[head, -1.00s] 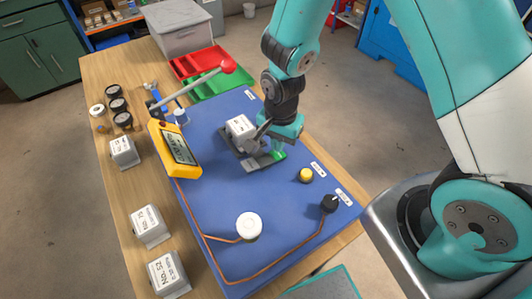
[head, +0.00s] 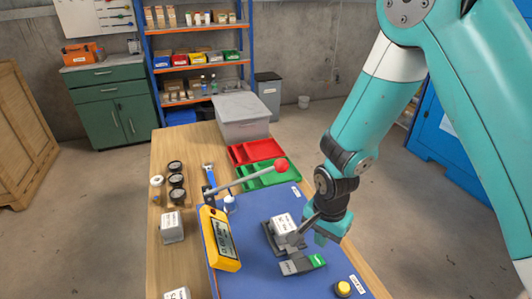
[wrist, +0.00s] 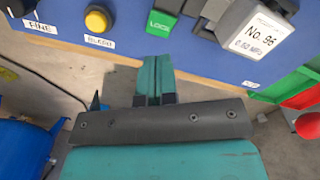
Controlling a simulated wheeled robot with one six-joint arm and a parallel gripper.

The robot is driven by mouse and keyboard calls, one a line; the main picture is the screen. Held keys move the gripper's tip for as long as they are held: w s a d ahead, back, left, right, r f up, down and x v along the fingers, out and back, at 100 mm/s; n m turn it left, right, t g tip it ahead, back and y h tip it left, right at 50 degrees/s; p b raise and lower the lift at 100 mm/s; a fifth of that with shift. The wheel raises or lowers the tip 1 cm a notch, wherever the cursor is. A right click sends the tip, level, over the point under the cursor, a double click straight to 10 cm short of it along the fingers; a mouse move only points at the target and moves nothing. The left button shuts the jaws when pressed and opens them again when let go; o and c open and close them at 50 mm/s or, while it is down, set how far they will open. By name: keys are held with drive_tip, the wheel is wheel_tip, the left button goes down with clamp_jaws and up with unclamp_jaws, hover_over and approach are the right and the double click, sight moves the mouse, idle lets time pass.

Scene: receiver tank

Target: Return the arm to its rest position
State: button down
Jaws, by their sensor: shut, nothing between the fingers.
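My gripper (head: 326,238) is at the right edge of the blue board in the head view, beside a grey-white block on a dark mount. In the wrist view the two teal fingers (wrist: 155,78) are together, with nothing between them. They point toward the board's edge, with floor seen around them. The block (wrist: 255,35) carries the label "No. 96". A green "LOCK" part (wrist: 163,22) lies just ahead of the fingers, and it also shows in the head view (head: 318,260). My arm reaches down from the upper right.
The blue board (head: 265,280) lies on a wooden bench (head: 180,145). It bears a yellow knob (head: 343,288). A yellow meter (head: 219,238) and a red-knobbed lever (head: 281,165) stand left of the arm. Red (head: 256,151) and green trays lie behind. Floor right of the bench is clear.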

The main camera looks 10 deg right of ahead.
drive_tip(key=s+a+r+n+y, duration=0.1)
drive_tip(key=s+a+r+n, duration=0.2)
drive_tip(key=r, duration=0.5)
drive_tip(key=s+a+r+n+y, duration=0.1)
drive_tip(key=s+r+n+y, duration=0.15)
drive_tip(key=r+n, duration=0.4)
drive_tip(key=s+r+n, duration=0.7)
drive_tip(key=s+r, duration=0.3)
drive_tip(key=shift+s+a+r+y, duration=0.15)
drive_tip(key=shift+s+a+y, duration=0.1)
drive_tip(key=shift+s+y, duration=0.1)
